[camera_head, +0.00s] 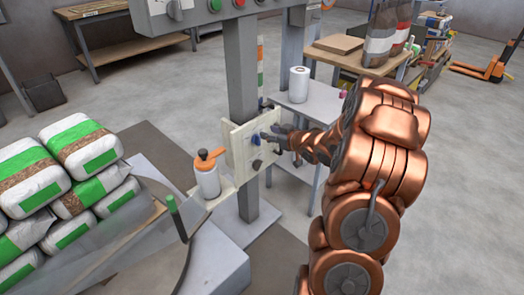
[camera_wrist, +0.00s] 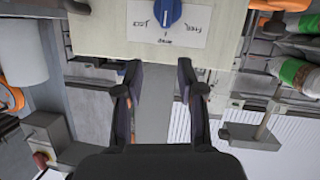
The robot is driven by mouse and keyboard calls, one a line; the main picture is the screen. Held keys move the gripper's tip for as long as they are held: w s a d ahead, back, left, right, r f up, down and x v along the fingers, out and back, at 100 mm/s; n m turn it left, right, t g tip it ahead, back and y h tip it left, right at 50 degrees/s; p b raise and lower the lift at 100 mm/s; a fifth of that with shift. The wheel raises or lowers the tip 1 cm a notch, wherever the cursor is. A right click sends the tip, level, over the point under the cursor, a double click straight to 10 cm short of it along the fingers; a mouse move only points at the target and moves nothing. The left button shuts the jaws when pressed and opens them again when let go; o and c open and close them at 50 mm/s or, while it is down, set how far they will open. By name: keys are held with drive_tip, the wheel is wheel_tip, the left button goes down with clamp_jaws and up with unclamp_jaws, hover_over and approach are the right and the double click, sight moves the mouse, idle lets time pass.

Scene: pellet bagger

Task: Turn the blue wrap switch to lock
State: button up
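The blue wrap switch (camera_head: 256,138) is on a cream panel (camera_head: 238,150) fixed to the grey post. In the wrist view the blue switch (camera_wrist: 168,12) is at the top edge, partly cut off, with a white line on its knob. Its white label (camera_wrist: 190,38) appears upside down, with LOCK on the picture's left and FREE on the right. The white line is roughly upright in the picture, towards neither word. My gripper (camera_wrist: 160,68) is open and empty, its fingers apart and off the switch. In the head view my gripper (camera_head: 277,138) is just right of the panel.
A dark knob (camera_head: 257,164) is below the switch on the panel. A side table with a white roll (camera_head: 299,84) is behind my arm. Stacked bags (camera_head: 85,160) are at the left.

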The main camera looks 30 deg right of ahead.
sight(257, 140)
wheel_tip(257, 140, down, 5)
drive_tip(key=s+d+t+y+b, duration=0.1)
drive_tip(key=s+t+y+b, duration=0.1)
drive_tip(key=b, duration=0.1)
drive_tip(key=w+a+t+b, duration=0.1)
drive_tip(key=w+b, duration=0.1)
drive_tip(key=w, duration=0.4)
drive_tip(key=shift+w+a+y, duration=0.25)
drive_tip(key=shift+w+y, duration=0.1)
drive_tip(key=shift+y, duration=0.05)
clamp_jaws()
idle(0.4)
